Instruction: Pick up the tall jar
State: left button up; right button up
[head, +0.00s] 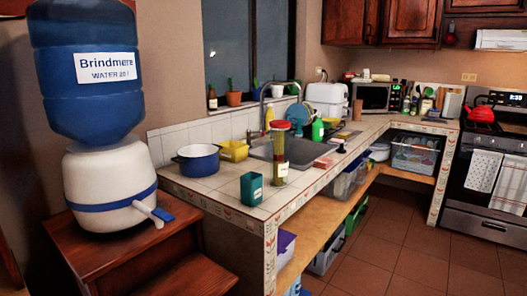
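A tall jar (280,158), clear with a red lid and yellowish contents, stands upright on the tiled counter (225,188) near its front edge. A pale label shows low on its side. It stands in front of the sink and partly hides it. A teal cup (251,188) stands just left of the jar, closer to the counter's near end. Neither of my grippers shows in the head view.
A blue pot (197,163) and a yellow container (233,151) sit left of the jar. The sink (262,150) and a green bottle (318,130) are behind it. A water dispenser (103,185) stands on a wooden stand at left. Floor (390,245) is clear at right.

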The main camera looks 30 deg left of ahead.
aim_at(279, 137)
jog(key=i+l+u, duration=0.15)
jog(key=i+u, duration=0.15)
jog(key=u, duration=0.15)
jog(key=i+l+u, duration=0.2)
jog(key=u, duration=0.2)
jog(key=i+l+u, duration=0.45)
jog(key=l+u, duration=0.25)
jog(key=u, duration=0.15)
jog(key=i+l+u, duration=0.2)
jog(key=l+u, duration=0.65)
jog(key=l, duration=0.1)
